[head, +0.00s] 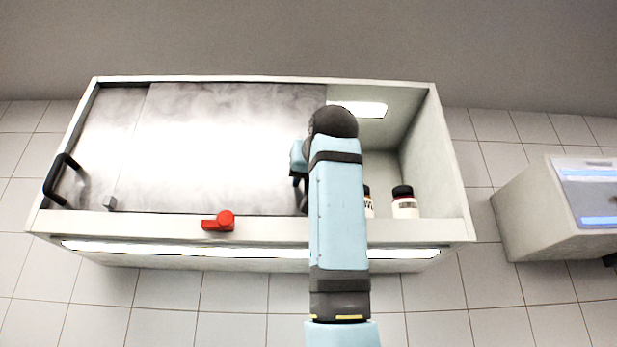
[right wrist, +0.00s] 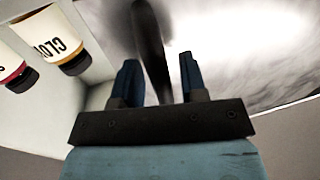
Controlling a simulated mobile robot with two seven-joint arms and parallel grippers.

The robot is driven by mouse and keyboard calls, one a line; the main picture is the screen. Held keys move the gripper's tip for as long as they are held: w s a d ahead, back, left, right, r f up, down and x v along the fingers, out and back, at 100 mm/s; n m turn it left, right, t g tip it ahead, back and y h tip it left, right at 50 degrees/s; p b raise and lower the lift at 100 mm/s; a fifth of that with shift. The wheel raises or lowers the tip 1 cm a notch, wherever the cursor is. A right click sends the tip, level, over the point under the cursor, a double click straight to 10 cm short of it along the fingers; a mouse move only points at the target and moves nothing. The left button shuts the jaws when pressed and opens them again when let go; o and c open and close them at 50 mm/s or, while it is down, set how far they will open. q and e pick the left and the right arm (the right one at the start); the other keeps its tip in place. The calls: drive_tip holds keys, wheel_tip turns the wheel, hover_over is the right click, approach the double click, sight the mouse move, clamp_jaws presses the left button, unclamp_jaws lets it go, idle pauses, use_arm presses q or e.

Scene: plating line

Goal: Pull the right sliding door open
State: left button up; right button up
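The right sliding door (head: 220,140) is a cloudy metal panel in the cabinet top. It lies toward the left, overlapping the left door (head: 112,140), and the right end of the cabinet is uncovered. My right gripper (head: 301,190) is at the right door's right end, partly covered by my own arm. In the right wrist view its two fingers (right wrist: 160,72) are apart, one on each side of the dark handle bar (right wrist: 150,35), with gaps visible beside the bar. The handle is mostly hidden in the head view. My left gripper is not in view.
A red latch (head: 220,222) sits on the cabinet's front rim (head: 270,230). A small grey block (head: 110,203) is near the left door. The left door has a black handle (head: 58,180). White bottles (head: 405,205) stand in the open compartment. Another cabinet (head: 530,210) stands at right.

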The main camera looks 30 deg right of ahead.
drive_tip(key=shift+s, duration=0.15)
drive_tip(key=shift+s+a+f+b, duration=0.1)
drive_tip(key=shift+s+a+b, duration=0.05)
drive_tip(key=shift+s+b, duration=0.15)
drive_tip(key=b+v, duration=0.4)
drive_tip(key=v, duration=0.9)
